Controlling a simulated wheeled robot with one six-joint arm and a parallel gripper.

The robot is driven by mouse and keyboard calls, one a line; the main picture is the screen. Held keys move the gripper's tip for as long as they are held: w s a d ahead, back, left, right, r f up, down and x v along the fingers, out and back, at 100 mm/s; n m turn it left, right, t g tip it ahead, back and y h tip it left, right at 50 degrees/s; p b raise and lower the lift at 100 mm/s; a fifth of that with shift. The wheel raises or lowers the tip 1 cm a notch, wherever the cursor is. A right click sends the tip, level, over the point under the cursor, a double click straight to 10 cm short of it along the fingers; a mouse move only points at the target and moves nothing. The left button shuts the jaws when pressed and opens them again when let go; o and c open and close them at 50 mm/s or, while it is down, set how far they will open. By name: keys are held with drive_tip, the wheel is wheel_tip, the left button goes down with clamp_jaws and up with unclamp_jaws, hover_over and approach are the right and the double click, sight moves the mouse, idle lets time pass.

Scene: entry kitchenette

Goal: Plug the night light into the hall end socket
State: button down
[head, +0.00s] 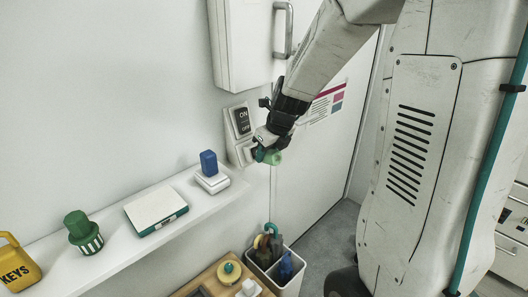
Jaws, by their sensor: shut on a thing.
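My gripper (264,150) is at the wall, by the right end of the white shelf, and is shut on a small green thing that looks like the night light (274,158). Most of the night light is hidden by the fingers, and its plug side does not show. A white socket plate (241,153) is on the wall just left of the gripper, below an ON/OFF switch (241,121). The gripper partly covers the socket plate. I cannot tell whether the night light touches the socket.
A white cabinet (240,45) hangs above. A bin (290,285) stands below.

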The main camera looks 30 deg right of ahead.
sight(277, 154)
drive_tip(key=shift+s+d+r, duration=0.1)
drive_tip(key=shift+s+r, duration=0.05)
drive_tip(key=shift+s, duration=0.5)
drive_tip(key=shift+s+d+r, duration=0.15)
drive_tip(key=shift+s, duration=0.55)
drive_tip(key=shift+s+d+r, duration=0.1)
drive_tip(key=shift+s+r, duration=0.05)
drive_tip(key=shift+s, duration=0.5)
